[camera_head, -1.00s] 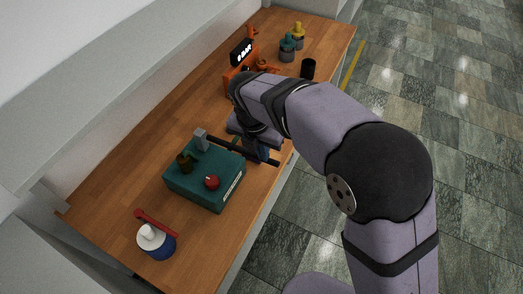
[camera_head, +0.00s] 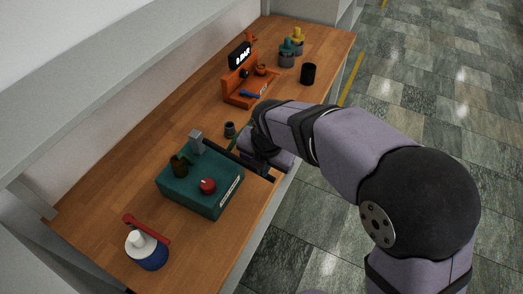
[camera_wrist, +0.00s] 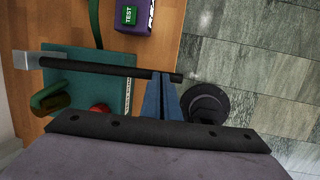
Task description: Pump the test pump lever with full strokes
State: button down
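The test pump is a teal box (camera_head: 200,185) with a red knob (camera_head: 207,186) on the wooden bench. Its dark lever (camera_wrist: 100,66) runs from a grey upright post (camera_head: 196,142) past the box's side toward the bench's front edge. My gripper (camera_wrist: 164,76) has blue fingers close together, with no clear gap. Their tips overlap the lever near its free end in the wrist view; I cannot tell whether they press on it. In the head view my wrist (camera_head: 268,145) hides the fingers and stands beside the lever's outer part.
A blue-and-white container with a red handle (camera_head: 148,250) stands at the near end. An orange device (camera_head: 245,90), a black cup (camera_head: 308,74) and teal and yellow-topped bottles (camera_head: 287,54) stand farther back. A shelf edge overhangs the left. The floor lies right.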

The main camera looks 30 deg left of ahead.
jog(key=d+p+v, duration=0.1)
jog(key=v, duration=1.3)
jog(key=shift+w+f, duration=0.1)
dwell(0.6)
jog(key=s+d+f+m+g+h, duration=0.15)
jog(key=d+f+m, duration=0.35)
jog(key=m, duration=0.8)
jog(key=s+d+f+m+y, duration=0.1)
jog(key=s+d+f+m, duration=0.2)
jog(key=f+m, duration=0.65)
jog(key=s+d+f+m+h, duration=0.1)
jog(key=s+d+m, duration=0.1)
jog(key=d+m, duration=1.1)
jog(key=d+g, duration=0.1)
jog(key=d, duration=1)
jog(key=shift+d, duration=0.3)
